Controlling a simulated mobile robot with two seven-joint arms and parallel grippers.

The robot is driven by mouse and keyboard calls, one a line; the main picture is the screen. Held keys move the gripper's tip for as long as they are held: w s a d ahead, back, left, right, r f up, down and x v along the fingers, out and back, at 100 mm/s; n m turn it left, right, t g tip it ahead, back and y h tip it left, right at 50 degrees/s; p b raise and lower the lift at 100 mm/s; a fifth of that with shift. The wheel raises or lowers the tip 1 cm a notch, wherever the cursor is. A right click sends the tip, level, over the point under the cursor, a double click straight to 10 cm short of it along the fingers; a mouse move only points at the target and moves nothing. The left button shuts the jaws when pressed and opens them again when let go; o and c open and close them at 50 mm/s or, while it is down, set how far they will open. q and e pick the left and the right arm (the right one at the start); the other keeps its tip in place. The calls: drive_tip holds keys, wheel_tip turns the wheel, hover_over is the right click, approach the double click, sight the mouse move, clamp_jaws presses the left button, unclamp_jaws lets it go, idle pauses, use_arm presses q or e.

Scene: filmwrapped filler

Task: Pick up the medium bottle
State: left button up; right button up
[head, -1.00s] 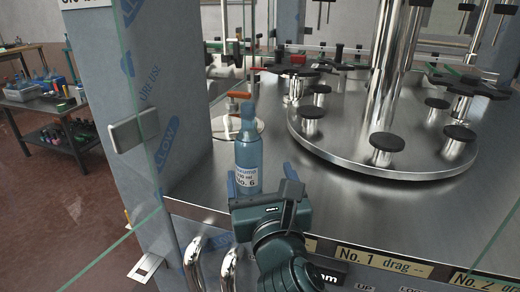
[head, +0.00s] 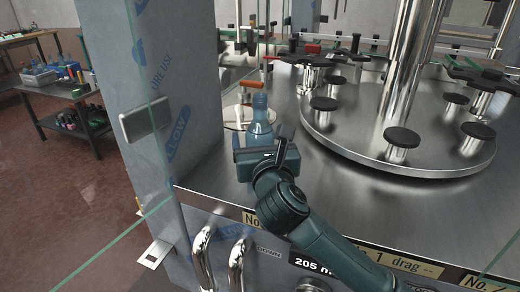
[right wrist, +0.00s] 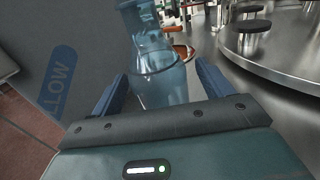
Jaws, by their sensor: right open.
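The bottle (head: 261,122) is translucent blue with a narrow neck and stands upright on the steel deck of the machine, near its front left corner. My right gripper (head: 262,146) is right in front of it and hides its lower part and label. In the right wrist view the bottle (right wrist: 160,72) stands between the two blue fingers of my open right gripper (right wrist: 160,88). A gap shows beside the right finger; contact on the left side is unclear. My left gripper is not in view.
A round steel turntable (head: 340,150) with black-topped posts is to the right of the bottle. A blue-grey machine column (head: 160,100) and a glass edge are at the left. A red-handled tool (head: 252,85) is behind the bottle.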

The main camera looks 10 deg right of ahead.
drive_tip(key=shift+w, duration=1)
drive_tip(key=c, duration=1.1)
